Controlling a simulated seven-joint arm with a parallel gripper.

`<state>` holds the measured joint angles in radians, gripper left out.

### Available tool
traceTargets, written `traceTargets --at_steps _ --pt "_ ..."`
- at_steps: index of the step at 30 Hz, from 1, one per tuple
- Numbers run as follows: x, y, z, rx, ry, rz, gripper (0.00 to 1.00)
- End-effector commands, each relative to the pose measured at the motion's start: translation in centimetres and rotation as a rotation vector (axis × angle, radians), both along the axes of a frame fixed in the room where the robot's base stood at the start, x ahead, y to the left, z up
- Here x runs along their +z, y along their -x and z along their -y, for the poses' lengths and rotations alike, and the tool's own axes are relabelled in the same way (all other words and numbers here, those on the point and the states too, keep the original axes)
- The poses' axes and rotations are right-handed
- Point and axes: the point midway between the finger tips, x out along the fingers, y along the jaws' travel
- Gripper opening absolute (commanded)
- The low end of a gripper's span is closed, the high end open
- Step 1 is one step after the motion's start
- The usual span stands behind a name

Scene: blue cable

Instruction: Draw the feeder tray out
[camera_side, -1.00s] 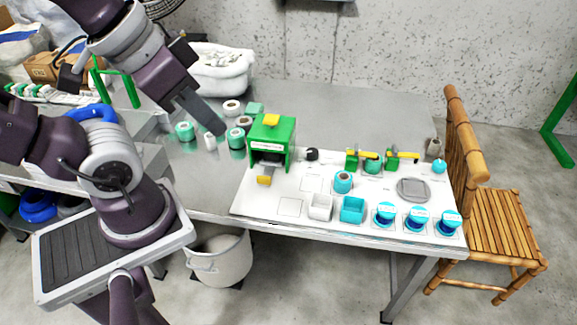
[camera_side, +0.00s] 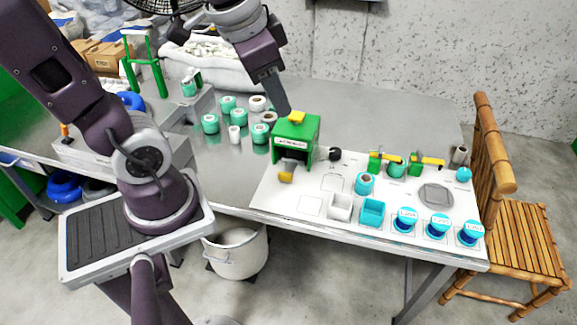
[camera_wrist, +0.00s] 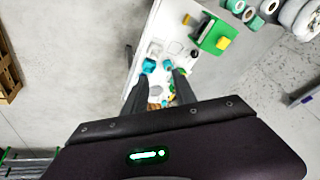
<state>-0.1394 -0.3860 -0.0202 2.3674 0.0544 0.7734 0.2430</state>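The green feeder (camera_side: 296,132) stands at the left end of the white board, with a yellow block on its top. Its grey tray (camera_side: 291,164) shows at the front opening and reaches a little out over the board, with a yellow handle (camera_side: 286,178) at its front end. My gripper (camera_side: 283,112) is above and behind the feeder, its fingers pointing down; I cannot tell whether they touch its top. In the wrist view the fingers (camera_wrist: 155,62) are apart with nothing between them. The feeder (camera_wrist: 212,36) and yellow handle (camera_wrist: 186,19) lie right of the fingers there.
Several teal and white spools (camera_side: 238,117) stand left of the feeder. On the white board (camera_side: 310,206) are a white bin (camera_side: 340,208), a teal bin (camera_side: 373,212) and several blue-topped spools. The board in front of the handle is clear. A bamboo chair (camera_side: 490,190) stands at the right.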

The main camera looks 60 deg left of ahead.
Motion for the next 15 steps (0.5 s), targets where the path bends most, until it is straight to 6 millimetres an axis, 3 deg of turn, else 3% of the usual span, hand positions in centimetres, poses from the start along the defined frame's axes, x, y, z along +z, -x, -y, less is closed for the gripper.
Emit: traceTargets --at_steps 1,3,5,7,9,12,15 --pt "-1.6 -2.7 -1.9 -0.037 -0.033 -0.063 0.33" --pt "-4.3 -6.2 -4.6 -0.115 -0.075 -0.135 0.33" --pt "-7.3 -8.7 -7.2 -0.187 -0.098 -0.195 0.33" --pt "-11.7 -10.9 -10.2 -0.276 -0.107 -0.260 0.33" --pt "-16.6 -12.2 -13.1 -0.365 -0.100 -0.314 0.33" --pt "-23.5 -12.7 -16.1 -0.481 -0.075 -0.364 0.33" --pt "-28.6 -12.2 -17.8 -0.563 -0.049 -0.387 0.33"
